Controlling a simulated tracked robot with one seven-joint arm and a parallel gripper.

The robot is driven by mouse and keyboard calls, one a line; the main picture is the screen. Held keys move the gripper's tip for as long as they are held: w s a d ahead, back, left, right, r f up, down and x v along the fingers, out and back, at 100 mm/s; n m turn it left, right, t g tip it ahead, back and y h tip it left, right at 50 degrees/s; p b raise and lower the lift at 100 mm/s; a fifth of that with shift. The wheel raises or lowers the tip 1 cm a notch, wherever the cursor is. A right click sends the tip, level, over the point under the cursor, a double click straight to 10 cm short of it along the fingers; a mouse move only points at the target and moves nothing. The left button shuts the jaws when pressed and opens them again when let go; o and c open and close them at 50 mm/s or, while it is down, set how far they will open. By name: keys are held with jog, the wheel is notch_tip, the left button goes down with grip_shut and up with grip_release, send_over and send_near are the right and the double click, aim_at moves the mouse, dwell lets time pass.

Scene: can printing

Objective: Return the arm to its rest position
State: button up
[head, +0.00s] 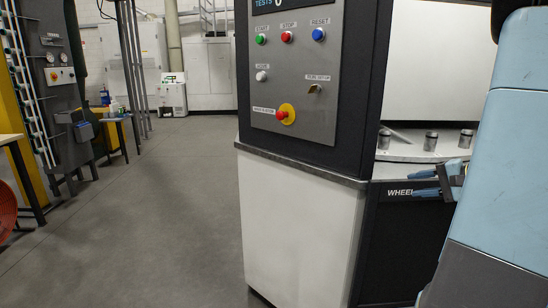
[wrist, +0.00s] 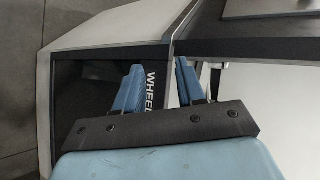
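My arm (head: 500,165) is light blue and fills the right edge of the head view. My gripper (head: 418,183) has blue fingers that point left, in front of the dark panel marked "WHEEL" (head: 375,225).
The control cabinet (head: 300,215) with its buttons stands close to my gripper's left. Grey metal cans (head: 431,141) stand on the pale ledge (head: 405,153) just above it. The floor (head: 150,220) at left is clear.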

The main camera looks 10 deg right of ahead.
jog(key=s+a+r+n+g+h, duration=0.2)
jog(key=s+a+n, duration=0.4)
jog(key=a, duration=0.5)
jog(key=s+a+r+n+g+h, duration=0.2)
jog(key=s+a+n+h, duration=0.3)
jog(key=s+a, duration=0.5)
jog(key=shift+a+r+n+g, duration=0.4)
jog(key=shift+a+r, duration=0.5)
jog(key=shift+a, duration=0.4)
jog(key=shift+d, duration=0.15)
